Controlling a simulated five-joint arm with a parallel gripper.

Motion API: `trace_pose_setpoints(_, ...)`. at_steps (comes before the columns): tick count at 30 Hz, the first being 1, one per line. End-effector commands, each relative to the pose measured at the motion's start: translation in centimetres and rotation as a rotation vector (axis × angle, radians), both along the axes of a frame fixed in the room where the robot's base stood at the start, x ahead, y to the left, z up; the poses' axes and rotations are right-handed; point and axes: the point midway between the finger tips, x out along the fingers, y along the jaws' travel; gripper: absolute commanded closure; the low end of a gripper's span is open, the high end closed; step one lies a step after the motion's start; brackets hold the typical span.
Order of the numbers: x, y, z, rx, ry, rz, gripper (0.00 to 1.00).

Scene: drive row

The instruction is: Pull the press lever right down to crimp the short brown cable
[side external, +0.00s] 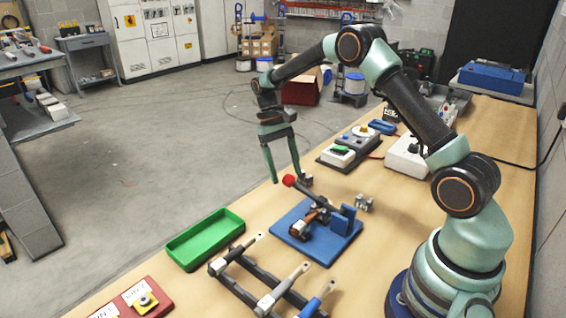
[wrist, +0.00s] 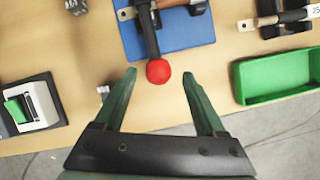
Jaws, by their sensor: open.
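The press stands on a blue base (side external: 337,245). Its dark lever (side external: 307,192) sticks out from the press body to a red knob (side external: 289,180). In the wrist view the lever (wrist: 149,35) points toward me, with the red knob (wrist: 158,71) at its end. My gripper (side external: 287,181) is open, pointing down, its green fingers on either side of the knob in the picture. In the wrist view the fingertips (wrist: 159,75) flank the knob with gaps on both sides. A brown piece (side external: 300,227), perhaps the short cable, is at the press; its seating is unclear.
A green tray (side external: 205,240) and a dark rack (side external: 258,272) with several handled pieces lie in front of the press. A small metal part (side external: 364,203) sits beside the base.

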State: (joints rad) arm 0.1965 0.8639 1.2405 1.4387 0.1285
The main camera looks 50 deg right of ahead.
Motion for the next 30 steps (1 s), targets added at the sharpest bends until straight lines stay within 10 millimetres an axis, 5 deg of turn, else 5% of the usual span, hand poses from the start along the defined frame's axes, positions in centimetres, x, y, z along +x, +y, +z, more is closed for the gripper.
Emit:
trace_pose_setpoints(7, -1.2, 0.0, -2.7, 0.001, 0.002, 0.000, 0.27)
trace_pose_setpoints(18, -1.4, 0.1, -3.2, 0.002, 0.000, -0.001, 0.27)
trace_pose_setpoints(20, -1.4, 0.1, -3.2, 0.002, 0.000, -0.001, 0.43)
trace_pose_setpoints(24, -1.4, 0.1, -3.2, 0.002, -0.001, -0.001, 0.96)
trace_pose_setpoints(30, -1.4, 0.0, -3.2, 0.002, -0.001, -0.001, 1.00)
